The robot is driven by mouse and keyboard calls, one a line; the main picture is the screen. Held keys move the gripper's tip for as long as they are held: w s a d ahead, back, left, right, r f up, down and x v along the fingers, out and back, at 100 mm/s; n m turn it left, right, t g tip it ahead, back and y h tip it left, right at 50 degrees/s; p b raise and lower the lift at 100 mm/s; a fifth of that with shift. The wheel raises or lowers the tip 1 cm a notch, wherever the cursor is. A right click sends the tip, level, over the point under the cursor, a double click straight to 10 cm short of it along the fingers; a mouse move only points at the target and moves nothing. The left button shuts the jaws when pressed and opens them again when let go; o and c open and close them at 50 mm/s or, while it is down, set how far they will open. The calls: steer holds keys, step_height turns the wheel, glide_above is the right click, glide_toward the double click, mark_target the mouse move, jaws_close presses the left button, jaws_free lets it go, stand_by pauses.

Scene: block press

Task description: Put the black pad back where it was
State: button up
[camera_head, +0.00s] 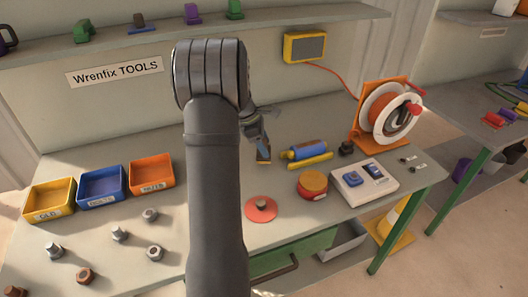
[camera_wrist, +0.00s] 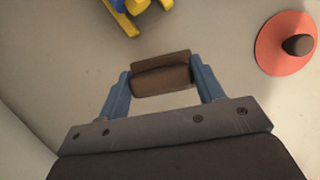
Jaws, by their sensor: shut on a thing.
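My gripper (camera_head: 262,146) is over the back middle of the bench, partly hidden by my arm. In the wrist view, its blue fingers (camera_wrist: 160,78) are shut on a dark brown block (camera_wrist: 161,80), one finger at each end. The block also shows in the head view as a small brown piece (camera_head: 264,156) under the fingers. I cannot tell whether it touches the bench. A small black object (camera_head: 347,147) stands beside the cable reel. I cannot tell from colour alone which of these two is the black pad.
A blue cylinder (camera_head: 306,150) with yellow parts lies just right of my gripper. A salmon disc with a brown knob (camera_head: 261,208) lies nearer the front. Bins (camera_head: 102,186) stand left.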

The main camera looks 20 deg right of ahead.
steer(key=shift+f, duration=1.75)
steer(key=shift+f, duration=0.15)
steer(key=o, duration=0.9)
steer(key=shift+o, duration=0.2)
steer(key=v, duration=1.2)
steer(key=x, duration=1.1)
steer(key=shift+s+d+f, duration=0.1)
steer(key=shift+d+f, duration=0.15)
steer(key=shift+r, duration=1.75)
